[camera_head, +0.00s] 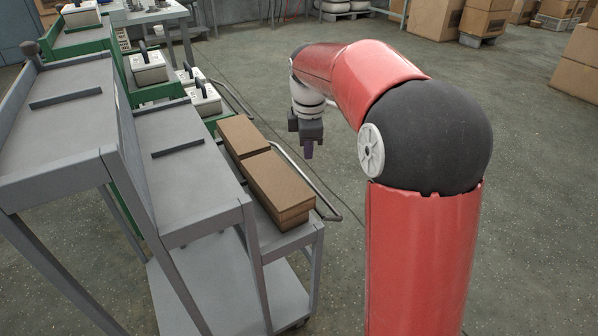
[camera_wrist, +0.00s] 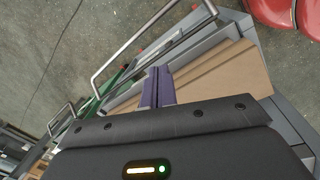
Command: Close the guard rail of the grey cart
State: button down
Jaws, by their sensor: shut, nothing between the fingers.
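The grey cart (camera_head: 190,170) stands at the left with stepped shelves. Its guard rail (camera_head: 312,185) is a thin silver bar beside the lowest shelf, out past the brown boxes and apart from them. In the wrist view the rail (camera_wrist: 150,32) is a bent bar standing out from the cart's side. My gripper (camera_head: 308,151) is shut and empty, above the far end of the rail and the boxes. Its purple fingers (camera_wrist: 157,88) show over the cart's edge in the wrist view, with the rail beyond them. I cannot tell whether they touch anything.
A green cart (camera_head: 130,75) with white containers (camera_head: 149,67) and a similar rail (camera_head: 232,97) stands just behind. Cardboard boxes (camera_head: 470,18) are at the back right. The floor right of the cart is open.

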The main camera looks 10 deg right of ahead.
jog(key=w+f+n+g, duration=0.1)
jog(key=w+f+n, duration=0.4)
jog(key=w+f, duration=0.3)
notch_tip(320, 180, down, 9)
jog(key=shift+w, duration=0.4)
